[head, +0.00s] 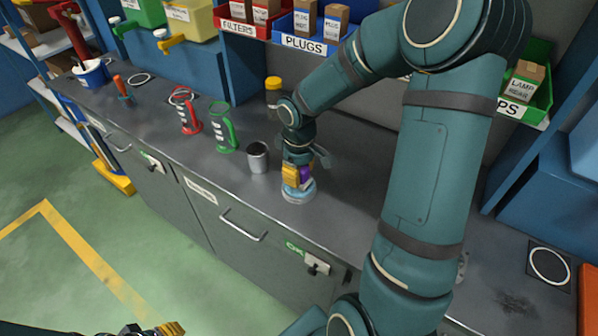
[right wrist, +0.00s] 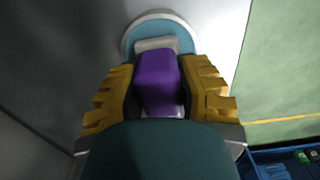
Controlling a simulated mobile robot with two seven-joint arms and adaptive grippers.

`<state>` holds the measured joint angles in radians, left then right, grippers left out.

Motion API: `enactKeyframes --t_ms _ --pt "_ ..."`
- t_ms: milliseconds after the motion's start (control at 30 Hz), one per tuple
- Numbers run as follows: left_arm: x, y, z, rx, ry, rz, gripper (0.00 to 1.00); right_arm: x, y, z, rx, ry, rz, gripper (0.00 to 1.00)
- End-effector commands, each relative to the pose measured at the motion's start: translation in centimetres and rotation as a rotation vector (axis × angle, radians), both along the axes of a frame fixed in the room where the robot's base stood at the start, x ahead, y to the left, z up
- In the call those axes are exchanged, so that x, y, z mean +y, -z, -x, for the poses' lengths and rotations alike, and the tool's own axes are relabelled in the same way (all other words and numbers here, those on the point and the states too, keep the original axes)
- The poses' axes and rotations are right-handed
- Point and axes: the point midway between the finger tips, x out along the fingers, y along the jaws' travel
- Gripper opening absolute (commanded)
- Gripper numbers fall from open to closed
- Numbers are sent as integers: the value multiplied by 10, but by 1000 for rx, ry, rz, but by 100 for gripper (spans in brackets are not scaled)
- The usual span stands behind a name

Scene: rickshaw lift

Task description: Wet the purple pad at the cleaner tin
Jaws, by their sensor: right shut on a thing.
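My right gripper (head: 298,178) is shut on the purple pad (head: 305,173), pointing down over the worktop. In the right wrist view the pad (right wrist: 157,82) sits between the two yellow fingers. The round light-blue cleaner tin (head: 299,195) stands on the worktop directly below; its rim also shows past the pad in the right wrist view (right wrist: 130,45). A grey piece shows at the pad's far end, over the tin. I cannot tell if the pad touches the tin.
A grey metal cup (head: 257,157) stands just left of the tin. Green (head: 222,128) and red (head: 186,110) holders stand further left, and a yellow-capped bottle (head: 273,90) behind. Labelled bins line the back. The worktop right of the tin (head: 345,190) is clear.

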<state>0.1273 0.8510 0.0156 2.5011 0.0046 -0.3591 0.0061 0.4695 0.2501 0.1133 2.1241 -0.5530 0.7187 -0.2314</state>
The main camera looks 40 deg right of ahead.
Motion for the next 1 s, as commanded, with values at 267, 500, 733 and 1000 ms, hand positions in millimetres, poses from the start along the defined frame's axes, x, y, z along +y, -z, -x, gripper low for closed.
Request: enactKeyframes --t_ms 267,500,733,1000 --pt "0 3 0 0 0 0 44 0 3 0 0 0 0 5" --pt "0 5 0 0 0 0 44 0 6 0 0 0 0 5" --pt "0 7 0 0 0 0 44 0 9 0 0 0 0 5" --pt "0 7 0 0 0 0 44 0 9 0 0 0 0 5"
